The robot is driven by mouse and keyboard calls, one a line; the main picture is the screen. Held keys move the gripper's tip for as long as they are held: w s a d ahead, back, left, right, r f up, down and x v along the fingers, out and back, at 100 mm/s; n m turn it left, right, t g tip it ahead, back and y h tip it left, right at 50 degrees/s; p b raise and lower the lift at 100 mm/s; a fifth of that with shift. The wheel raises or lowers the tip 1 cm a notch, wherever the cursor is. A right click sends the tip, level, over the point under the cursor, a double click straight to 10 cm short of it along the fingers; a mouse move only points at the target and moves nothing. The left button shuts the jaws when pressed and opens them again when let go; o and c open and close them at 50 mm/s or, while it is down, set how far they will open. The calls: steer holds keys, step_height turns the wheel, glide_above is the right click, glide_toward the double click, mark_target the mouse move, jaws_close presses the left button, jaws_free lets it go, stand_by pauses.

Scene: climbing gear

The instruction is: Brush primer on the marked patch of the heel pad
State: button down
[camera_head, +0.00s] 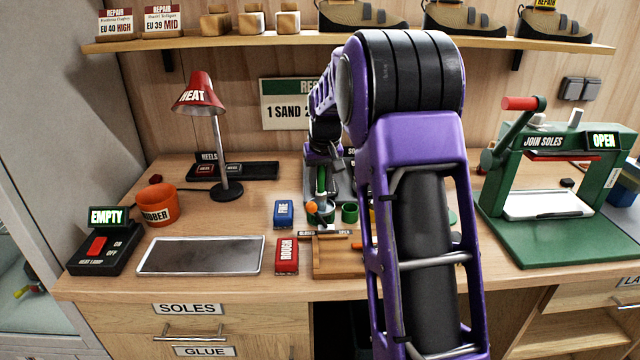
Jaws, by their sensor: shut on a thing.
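My gripper (322,170) is small and partly hidden in the middle of the bench, pointing down. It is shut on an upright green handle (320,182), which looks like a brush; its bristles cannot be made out. Just below are a small grey round part (325,208) and an orange knob (312,208); I cannot tell whether the handle touches them. A small green pot (349,213) stands to the right. I cannot make out the heel pad or its marked patch; my arm covers much of the middle and right of the bench.
A blue block (283,214), a red ROUGH block (287,255) and a wooden tray (330,262) lie close by. A red heat lamp (200,95), orange RUBBER pot (158,204) and metal plate (200,256) are left. A green press (545,240) stands right, marked OPEN.

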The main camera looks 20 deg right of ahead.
steer(key=shift+f, duration=0.1)
stand_by(0.3)
steer(key=shift+r+p, duration=2.8)
steer(key=shift+r, duration=0.8)
steer(key=shift+s+f, duration=0.1)
